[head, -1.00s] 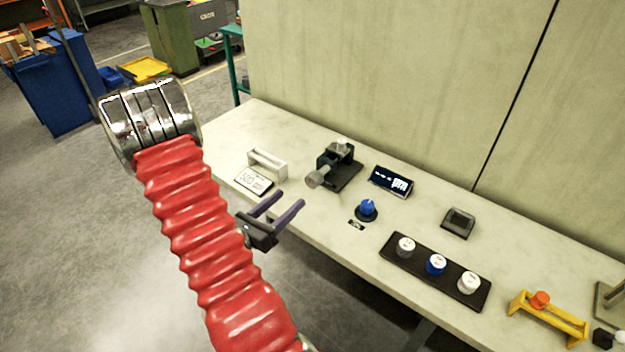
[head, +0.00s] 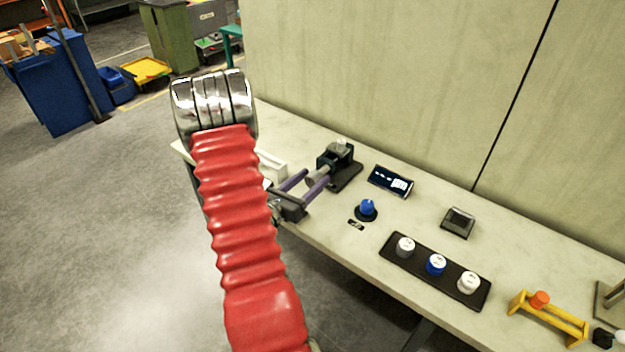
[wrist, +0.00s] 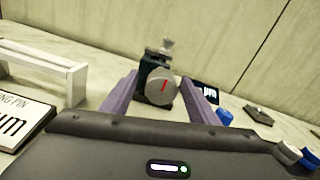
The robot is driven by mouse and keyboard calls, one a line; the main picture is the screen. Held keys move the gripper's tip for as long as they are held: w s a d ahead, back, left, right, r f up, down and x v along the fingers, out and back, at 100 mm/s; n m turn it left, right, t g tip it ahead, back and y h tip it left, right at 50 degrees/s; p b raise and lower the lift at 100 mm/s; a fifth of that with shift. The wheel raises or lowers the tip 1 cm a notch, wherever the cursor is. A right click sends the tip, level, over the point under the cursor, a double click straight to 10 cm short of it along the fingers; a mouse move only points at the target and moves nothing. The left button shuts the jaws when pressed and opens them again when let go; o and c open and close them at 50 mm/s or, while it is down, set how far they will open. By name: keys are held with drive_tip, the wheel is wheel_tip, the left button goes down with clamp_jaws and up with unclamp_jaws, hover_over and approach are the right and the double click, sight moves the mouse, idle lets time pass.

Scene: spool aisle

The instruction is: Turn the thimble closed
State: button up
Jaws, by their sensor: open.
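The thimble (head: 317,176) is a grey round knob on the front of a dark measuring fixture (head: 342,164) on the bench. In the wrist view the thimble (wrist: 162,87) faces me, with a red line on its face tilted a little right of upright. My gripper (head: 316,177) is open, with two purple fingers reaching toward the thimble. In the wrist view the fingers of my gripper (wrist: 158,88) stand left and right of the thimble, with space on both sides. I cannot tell whether the tips reach level with it. My arm hides part of the bench.
A white bracket (wrist: 40,62) and a label card (wrist: 20,122) stand left of the fixture. A small display (head: 391,181) and a blue knob (head: 367,208) stand to its right. A black tray (head: 399,266) holds several round caps. A wall closes the bench's back.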

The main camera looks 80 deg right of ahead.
drive_tip(key=shift+s+d, duration=0.25)
drive_tip(key=shift+d, duration=0.3)
drive_tip(key=shift+c, duration=0.5)
drive_tip(key=c, duration=0.9)
drive_tip(key=shift+a, duration=0.25)
drive_tip(key=shift+c, duration=0.2)
drive_tip(key=shift+d, duration=0.2)
